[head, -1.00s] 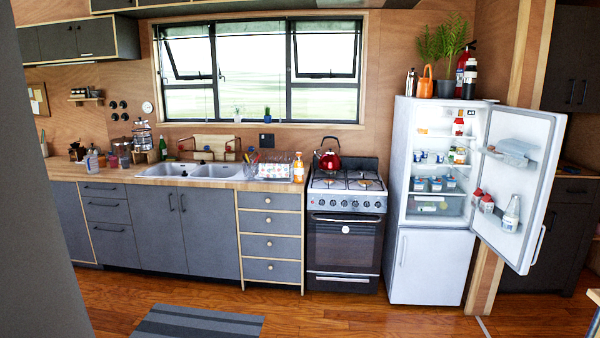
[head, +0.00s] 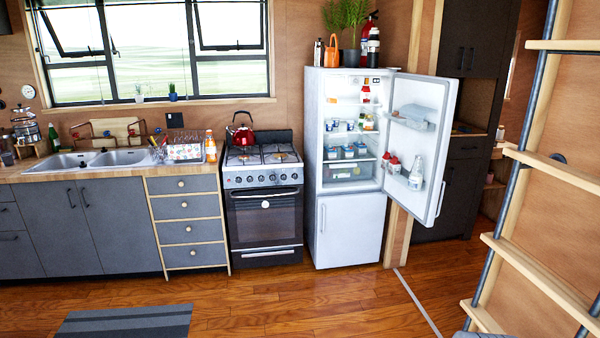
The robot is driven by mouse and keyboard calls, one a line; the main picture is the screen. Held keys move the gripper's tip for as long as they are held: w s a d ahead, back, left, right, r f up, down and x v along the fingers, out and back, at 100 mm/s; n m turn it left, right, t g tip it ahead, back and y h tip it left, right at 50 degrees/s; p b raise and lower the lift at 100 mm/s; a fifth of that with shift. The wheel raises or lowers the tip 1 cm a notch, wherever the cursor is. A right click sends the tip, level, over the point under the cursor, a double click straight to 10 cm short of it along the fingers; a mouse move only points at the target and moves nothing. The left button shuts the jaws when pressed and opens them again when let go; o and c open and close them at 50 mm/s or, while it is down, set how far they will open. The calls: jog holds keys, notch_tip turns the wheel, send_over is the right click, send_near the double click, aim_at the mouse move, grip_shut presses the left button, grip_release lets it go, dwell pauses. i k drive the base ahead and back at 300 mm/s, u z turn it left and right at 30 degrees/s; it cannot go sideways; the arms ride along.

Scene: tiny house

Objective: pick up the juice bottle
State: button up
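In the open fridge (head: 350,225), a red and white bottle (head: 366,95) stands on an upper shelf. A clear bottle with a pale label (head: 416,174) stands in the door's lower rack, beside small red-capped containers (head: 392,163). Labels are too small to read. My gripper is not in view.
The fridge door (head: 420,140) stands wide open to the right. A stove (head: 264,205) with a red kettle (head: 240,133) is between counter and fridge. A ladder (head: 530,200) rises at right. A grey striped rug (head: 125,322) lies front left. The wooden floor between is clear.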

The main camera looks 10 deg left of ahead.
aim_at(210, 144)
jog(key=u, duration=0.3)
jog(key=i, duration=2.15)
jog(key=u, duration=1.15)
jog(key=i, duration=2.25)
jog(key=u, duration=0.8)
jog(key=i, duration=0.5)
jog(key=u, duration=0.2)
